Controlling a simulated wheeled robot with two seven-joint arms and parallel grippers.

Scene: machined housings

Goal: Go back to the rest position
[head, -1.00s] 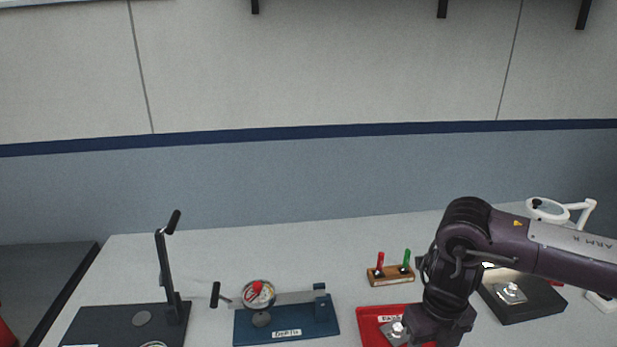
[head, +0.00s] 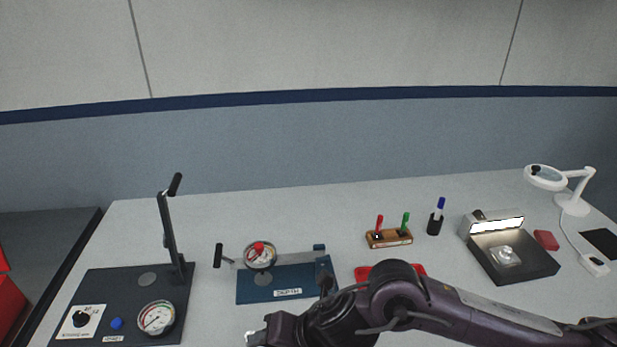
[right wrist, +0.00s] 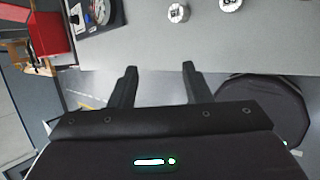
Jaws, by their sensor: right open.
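My right arm reaches in from the right across the front of the table in the head view, with its gripper end at the lower edge, left of centre. In the right wrist view my right gripper (right wrist: 159,68) has its two fingers wide apart with nothing between them. It points over the table's front edge (right wrist: 165,70). A metal housing (head: 504,256) sits on the black lit stand (head: 535,266). The red tray (head: 418,268) is mostly hidden behind my right arm, so its contents cannot be seen. My left gripper is out of view.
A black lever press with a dial (head: 156,318) stands at left, beside the blue depth gauge base (head: 262,290). A wooden pen block (head: 388,239), a marker cup (head: 434,224) and a white magnifier lamp (head: 572,200) stand behind. A dark round stool (right wrist: 262,112) is near the table.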

